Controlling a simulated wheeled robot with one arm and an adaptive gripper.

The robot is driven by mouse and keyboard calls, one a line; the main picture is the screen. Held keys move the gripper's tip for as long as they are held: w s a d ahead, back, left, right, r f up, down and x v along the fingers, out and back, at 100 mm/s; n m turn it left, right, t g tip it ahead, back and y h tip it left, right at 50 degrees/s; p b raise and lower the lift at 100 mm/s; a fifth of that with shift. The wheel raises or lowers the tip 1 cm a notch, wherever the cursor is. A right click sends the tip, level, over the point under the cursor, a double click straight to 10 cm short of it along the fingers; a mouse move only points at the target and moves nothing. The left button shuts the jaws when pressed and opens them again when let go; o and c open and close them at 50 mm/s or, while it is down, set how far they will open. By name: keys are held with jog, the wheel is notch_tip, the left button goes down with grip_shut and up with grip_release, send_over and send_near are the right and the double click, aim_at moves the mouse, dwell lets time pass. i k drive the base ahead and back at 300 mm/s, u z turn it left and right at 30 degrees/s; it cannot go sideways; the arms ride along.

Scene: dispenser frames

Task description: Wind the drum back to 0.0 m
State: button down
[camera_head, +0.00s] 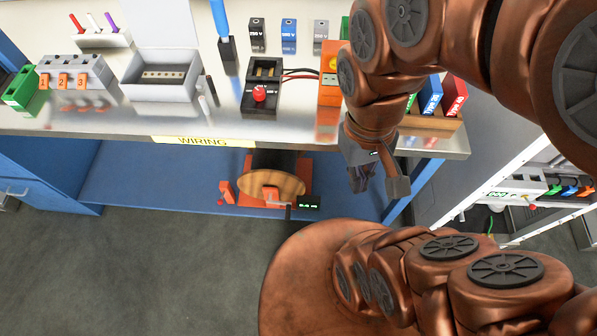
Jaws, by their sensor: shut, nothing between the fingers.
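The drum (273,182) is a wooden-ended reel with a dark cable body, set in an orange frame (246,210) on the blue shelf below the bench. A crank handle (281,204) shows at its front. A small dark counter (306,202) with green digits sits at its right; the digits are too small to read. My gripper (376,190) is shut and empty, pointing down in front of the bench edge, to the right of the drum and apart from it.
The metal bench (120,118) carries a yellow WIRING label (203,141), a white open box (170,85), a black unit with a red knob (262,90) and coloured blocks. Grey floor (150,270) in front is clear.

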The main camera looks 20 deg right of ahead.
aim_at(272, 179)
jog(key=z, duration=0.35)
jog(key=k, duration=1.75)
jog(key=u, duration=1.7)
jog(key=i, duration=0.2)
jog(key=z, duration=0.2)
